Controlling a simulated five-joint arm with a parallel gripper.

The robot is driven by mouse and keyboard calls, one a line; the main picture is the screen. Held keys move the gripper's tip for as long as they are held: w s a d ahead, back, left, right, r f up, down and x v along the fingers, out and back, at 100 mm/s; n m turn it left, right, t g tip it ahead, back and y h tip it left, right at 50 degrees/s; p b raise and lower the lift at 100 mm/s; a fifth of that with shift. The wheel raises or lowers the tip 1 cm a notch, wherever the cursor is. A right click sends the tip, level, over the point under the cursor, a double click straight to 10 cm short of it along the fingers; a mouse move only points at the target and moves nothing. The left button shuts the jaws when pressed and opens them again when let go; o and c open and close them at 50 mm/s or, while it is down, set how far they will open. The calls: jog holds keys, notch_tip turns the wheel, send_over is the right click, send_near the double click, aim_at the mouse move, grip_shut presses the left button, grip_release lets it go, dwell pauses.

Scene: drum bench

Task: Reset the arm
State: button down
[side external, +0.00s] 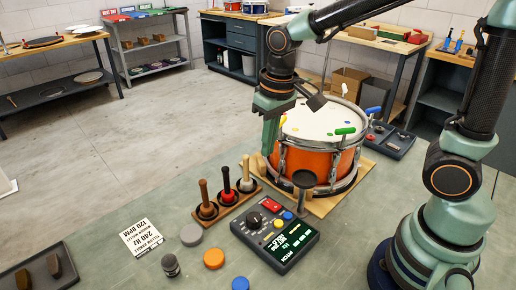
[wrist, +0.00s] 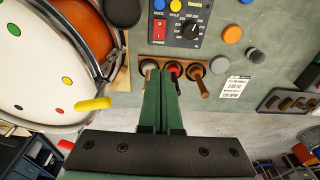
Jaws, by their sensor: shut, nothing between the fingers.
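My gripper (side external: 267,152) points down beside the left rim of the orange drum (side external: 290,162), behind the mallet rack. In the wrist view its two green fingers (wrist: 160,75) lie together, shut with nothing between them. The drum has a white head with coloured dots and stands on a wooden board. In the wrist view the drum head (wrist: 40,60) fills the left side. I cannot tell whether the fingers touch anything.
A wooden rack (side external: 215,217) holds upright mallets near my gripper. A control box (side external: 275,235) with a lit display sits in front of the drum. Coloured knobs and a printed card (side external: 141,238) lie front left. A tray (side external: 395,142) stands behind right.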

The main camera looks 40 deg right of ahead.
jog(key=s+d+r+t, duration=0.4)
jog(key=s+d+r, duration=0.2)
jog(key=shift+d+r, duration=0.3)
jog(key=shift+r, duration=0.05)
dwell(1.0)
